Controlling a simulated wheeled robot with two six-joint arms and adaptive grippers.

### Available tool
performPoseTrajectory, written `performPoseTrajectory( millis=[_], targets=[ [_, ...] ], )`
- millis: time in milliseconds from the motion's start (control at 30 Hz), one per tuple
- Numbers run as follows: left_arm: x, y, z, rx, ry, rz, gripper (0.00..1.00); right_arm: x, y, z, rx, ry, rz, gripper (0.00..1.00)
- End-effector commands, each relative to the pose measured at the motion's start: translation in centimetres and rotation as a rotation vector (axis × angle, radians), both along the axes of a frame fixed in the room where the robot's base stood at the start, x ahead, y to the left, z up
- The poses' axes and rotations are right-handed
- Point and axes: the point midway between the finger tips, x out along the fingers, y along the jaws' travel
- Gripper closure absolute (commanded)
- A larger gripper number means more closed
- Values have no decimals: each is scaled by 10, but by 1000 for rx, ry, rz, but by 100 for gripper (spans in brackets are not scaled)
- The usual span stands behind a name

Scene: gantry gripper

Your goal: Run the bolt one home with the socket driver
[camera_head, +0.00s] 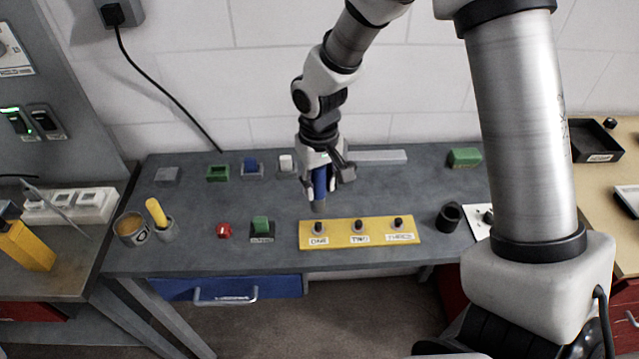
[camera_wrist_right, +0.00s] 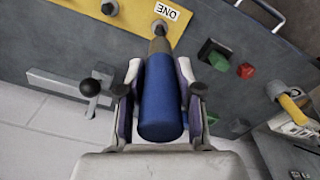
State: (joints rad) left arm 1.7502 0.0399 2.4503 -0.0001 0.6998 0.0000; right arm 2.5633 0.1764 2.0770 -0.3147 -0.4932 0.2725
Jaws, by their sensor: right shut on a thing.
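The yellow plate (camera_head: 410,238) lies near the front edge of the grey bench and carries bolts labelled ONE, TWO and THREE. Bolt one (camera_head: 319,227) stands upright at its left end; it also shows in the wrist view (camera_wrist_right: 160,27). My right gripper (camera_head: 322,180) is shut on the socket driver (camera_head: 319,186), which has a blue handle (camera_wrist_right: 160,100) and a grey socket end. The driver hangs roughly upright with its socket end just above and behind bolt one in the head view. I cannot tell whether they touch. My left gripper is not in view.
Bolt two (camera_head: 358,226) and bolt three (camera_head: 398,223) stand to the right. Cups stand at the far left.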

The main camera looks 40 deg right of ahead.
Motion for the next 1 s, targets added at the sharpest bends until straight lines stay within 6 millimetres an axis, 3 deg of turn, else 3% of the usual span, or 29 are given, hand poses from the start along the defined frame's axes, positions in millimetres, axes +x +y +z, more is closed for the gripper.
performPoseTrajectory(
  millis=[100,600,1000],
  targets=[
    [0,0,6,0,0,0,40,0,0,3,1,0,0,100],
    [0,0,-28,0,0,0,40,0,0,-53,1,0,1,100],
    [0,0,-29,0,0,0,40,0,0,-56,1,-1,0,100]
  ],
)
